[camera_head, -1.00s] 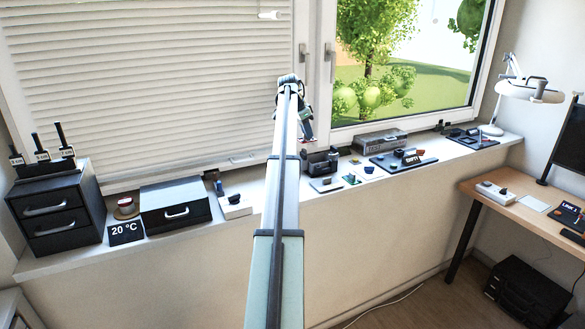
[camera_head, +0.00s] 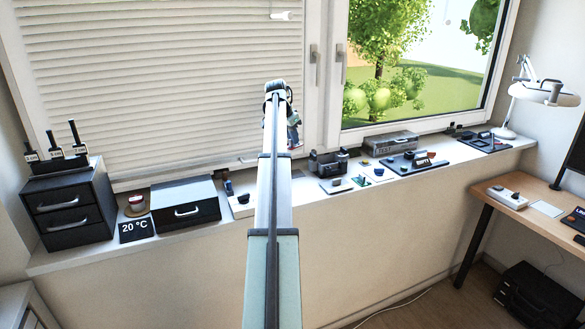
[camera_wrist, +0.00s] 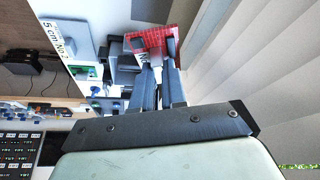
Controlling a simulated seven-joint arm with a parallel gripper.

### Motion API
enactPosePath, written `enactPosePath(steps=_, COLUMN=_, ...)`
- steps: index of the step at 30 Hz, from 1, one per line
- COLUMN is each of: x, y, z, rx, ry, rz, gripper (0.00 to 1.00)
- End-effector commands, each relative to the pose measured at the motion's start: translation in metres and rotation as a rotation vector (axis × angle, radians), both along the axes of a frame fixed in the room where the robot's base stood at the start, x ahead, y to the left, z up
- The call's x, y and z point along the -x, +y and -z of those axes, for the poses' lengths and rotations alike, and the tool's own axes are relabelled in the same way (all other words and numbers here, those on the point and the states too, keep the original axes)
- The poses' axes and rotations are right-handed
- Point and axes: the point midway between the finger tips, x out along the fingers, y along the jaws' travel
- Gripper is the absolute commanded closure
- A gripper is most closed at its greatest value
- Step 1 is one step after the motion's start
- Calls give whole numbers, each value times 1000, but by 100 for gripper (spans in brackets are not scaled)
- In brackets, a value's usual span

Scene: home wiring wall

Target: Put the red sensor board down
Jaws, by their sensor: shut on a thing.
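The red sensor board (camera_wrist: 148,41) is gripped at the fingertips of my gripper (camera_wrist: 158,62) in the wrist view. The gripper is shut on it, and the fingers hide part of it. In the head view my gripper (camera_head: 294,130) is at the far end of my arm, in front of the blind's right edge. Only a small red bit of the board shows there, below the gripper. The board looks held above the window sill (camera_head: 215,229), left of a black device (camera_head: 328,163). Its exact height cannot be told.
Along the sill stand a drawer unit (camera_head: 72,208), a 20 °C display (camera_head: 136,229), a black box (camera_head: 185,204), a white switch block (camera_head: 242,204) and a grey TEST case (camera_head: 390,143). My arm hides part of the sill's middle. A desk (camera_head: 510,221) stands at the right.

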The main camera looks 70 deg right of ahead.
Motion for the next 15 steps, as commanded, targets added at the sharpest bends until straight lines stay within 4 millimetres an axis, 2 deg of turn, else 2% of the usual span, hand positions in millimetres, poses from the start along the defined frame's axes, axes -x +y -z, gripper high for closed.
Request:
enactPosePath(steps=1, x=1, y=2, z=14, rx=-3, ry=1, rz=0, gripper=100)
enactPosePath(steps=9, x=0, y=1, z=66, rx=-1, ry=0, rz=1, gripper=100)
enactPosePath(steps=15, x=0, y=0, z=82, rx=0, ry=0, rz=2, gripper=100)
